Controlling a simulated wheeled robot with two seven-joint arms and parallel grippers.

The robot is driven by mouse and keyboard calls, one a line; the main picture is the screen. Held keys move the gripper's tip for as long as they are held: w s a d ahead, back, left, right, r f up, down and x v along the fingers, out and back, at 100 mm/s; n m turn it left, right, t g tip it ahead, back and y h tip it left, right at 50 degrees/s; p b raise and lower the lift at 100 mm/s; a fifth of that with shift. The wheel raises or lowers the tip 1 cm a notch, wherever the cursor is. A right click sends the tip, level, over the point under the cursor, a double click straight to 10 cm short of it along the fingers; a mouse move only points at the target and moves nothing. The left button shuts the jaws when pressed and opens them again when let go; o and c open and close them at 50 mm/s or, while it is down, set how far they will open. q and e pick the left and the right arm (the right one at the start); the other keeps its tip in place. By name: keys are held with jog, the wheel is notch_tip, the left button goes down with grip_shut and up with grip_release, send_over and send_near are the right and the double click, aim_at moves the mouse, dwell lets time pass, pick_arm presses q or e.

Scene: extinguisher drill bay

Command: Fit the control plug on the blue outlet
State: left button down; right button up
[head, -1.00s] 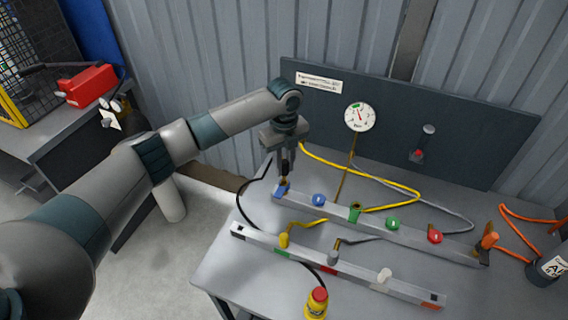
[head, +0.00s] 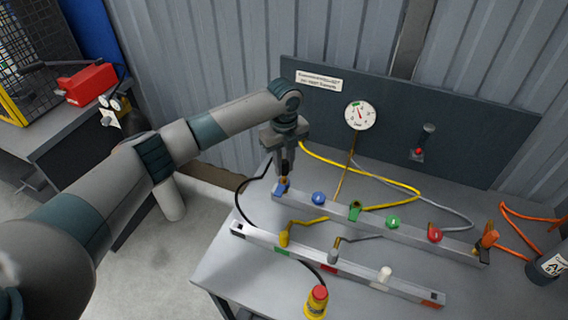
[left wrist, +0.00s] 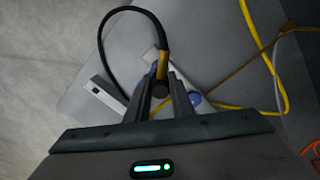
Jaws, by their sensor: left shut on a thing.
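My left gripper (head: 284,172) points down over the left end of the rear rail, shut on the control plug (left wrist: 162,64), a dark plug with a brass-coloured part and a black hose. The blue outlet (head: 279,190) is at that rail end, directly below the gripper. The plug is at the outlet, but the fingers partly hide the contact, so I cannot tell how fully it is seated. In the left wrist view blue shows beside the plug between the fingers. A round blue knob (head: 318,198) is just right of the outlet. My right gripper is not in view.
The rear rail also carries a green outlet (head: 355,211), green knob (head: 393,222), red knob (head: 435,234) and orange plug (head: 489,237). A front rail (head: 308,262) holds yellow, grey and white plugs. A red-topped yellow button (head: 316,301) stands in front. Hoses cross the bench near a gauge (head: 360,116).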

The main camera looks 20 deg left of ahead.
aim_at(284, 172)
pick_arm(q)
jog(key=shift+f+b, duration=0.3)
jog(key=shift+f, duration=0.6)
jog(key=shift+p, duration=0.3)
dwell(0.6)
jog(key=shift+f+b, duration=0.35)
jog(key=shift+f, duration=0.5)
dwell(0.9)
jog(key=c, duration=1.5)
grip_release()
jog(key=shift+o, duration=0.2)
jog(key=shift+r, duration=0.1)
notch_tip(284, 172, up, 17)
jog(key=b, duration=0.5)
jog(key=shift+r, duration=0.1)
jog(key=shift+s, duration=0.15)
